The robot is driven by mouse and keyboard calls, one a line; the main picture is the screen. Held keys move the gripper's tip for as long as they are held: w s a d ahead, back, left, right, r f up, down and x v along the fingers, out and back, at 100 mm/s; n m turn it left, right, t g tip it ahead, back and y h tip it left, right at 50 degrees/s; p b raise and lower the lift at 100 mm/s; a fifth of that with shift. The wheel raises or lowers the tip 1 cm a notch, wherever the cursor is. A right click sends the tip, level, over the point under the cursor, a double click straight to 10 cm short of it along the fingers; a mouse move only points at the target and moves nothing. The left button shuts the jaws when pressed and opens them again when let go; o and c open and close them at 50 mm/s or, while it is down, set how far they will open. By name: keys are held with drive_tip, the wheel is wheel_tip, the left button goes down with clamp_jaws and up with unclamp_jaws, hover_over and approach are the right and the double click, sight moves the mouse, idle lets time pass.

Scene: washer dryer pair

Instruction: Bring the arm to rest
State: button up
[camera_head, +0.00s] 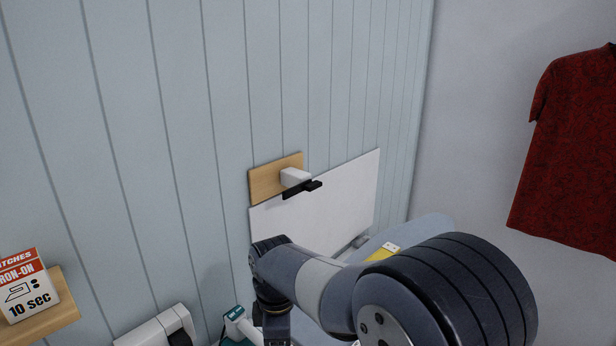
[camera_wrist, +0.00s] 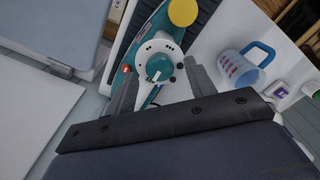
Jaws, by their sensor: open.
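My gripper (camera_wrist: 161,72) shows in the wrist view with its two fingers spread apart and nothing visibly clamped between them. Beyond the fingertips is a teal and white appliance with a round dial (camera_wrist: 159,67), perhaps an iron; the distance to it is hard to tell. In the head view my arm (camera_head: 320,285) is bent across the lower right, its far end reaching down past the bottom edge, so the fingertips are hidden there. A teal and white thing (camera_head: 238,326) shows just left of the arm's end.
A wooden plate with a white and black holder (camera_head: 295,178) is on the panelled wall above a white board (camera_head: 345,205). A red shirt (camera_head: 570,150) hangs at right. A sign box (camera_head: 27,287) stands on a wooden shelf at left. A clear blue-handled jug (camera_wrist: 240,68) is right of the fingers.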

drive_tip(key=shift+f, duration=0.5)
